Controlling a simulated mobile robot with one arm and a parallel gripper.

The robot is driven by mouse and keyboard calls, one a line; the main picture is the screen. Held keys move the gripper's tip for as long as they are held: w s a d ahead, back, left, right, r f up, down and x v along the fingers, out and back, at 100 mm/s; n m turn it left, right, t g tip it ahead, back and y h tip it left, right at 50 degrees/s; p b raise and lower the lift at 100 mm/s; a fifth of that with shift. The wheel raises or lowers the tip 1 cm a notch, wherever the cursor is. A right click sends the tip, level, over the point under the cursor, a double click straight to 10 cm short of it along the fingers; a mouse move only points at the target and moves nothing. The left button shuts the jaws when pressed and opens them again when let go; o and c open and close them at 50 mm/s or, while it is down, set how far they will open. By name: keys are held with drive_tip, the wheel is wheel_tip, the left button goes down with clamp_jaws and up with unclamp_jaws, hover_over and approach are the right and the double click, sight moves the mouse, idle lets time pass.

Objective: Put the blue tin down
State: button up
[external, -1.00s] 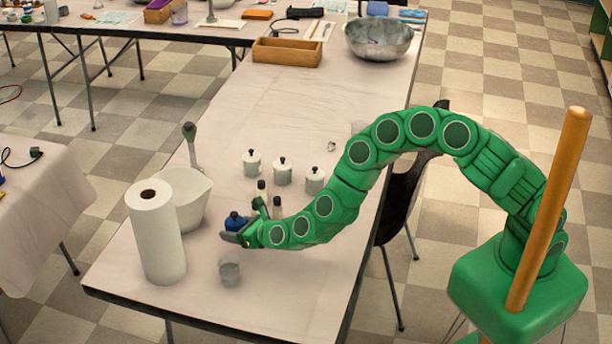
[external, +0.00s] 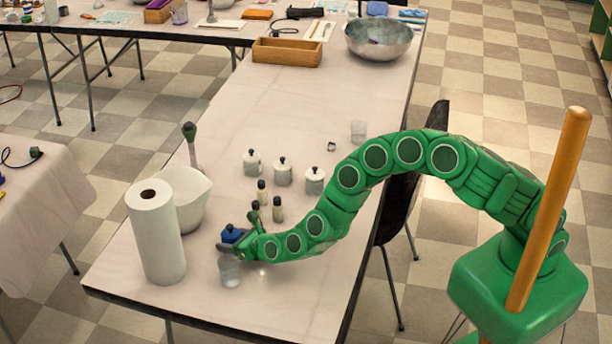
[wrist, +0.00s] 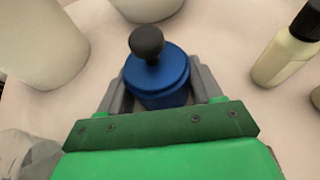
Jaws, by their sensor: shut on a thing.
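The blue tin (external: 231,235) is a small blue canister with a dark round knob on its lid. In the wrist view the tin (wrist: 157,80) stands upright between the two grey fingers of my gripper (wrist: 155,88), which is shut on it. In the external view my gripper (external: 232,246) is low over the near left part of the table (external: 300,110). The tin's base is hidden, so I cannot tell whether it touches the table.
A paper towel roll (external: 158,240) and a white bowl (external: 190,200) stand left of my gripper. A clear cup (external: 230,272) is just in front. Small dark-capped bottles (external: 277,209) and white lidded jars (external: 283,172) stand behind.

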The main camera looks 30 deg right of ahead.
drive_tip(key=o, duration=1.2)
drive_tip(key=shift+f, duration=0.1)
drive_tip(key=shift+v, duration=6.05)
drive_tip(key=shift+w+a+r, duration=0.1)
drive_tip(key=shift+r, duration=0.15)
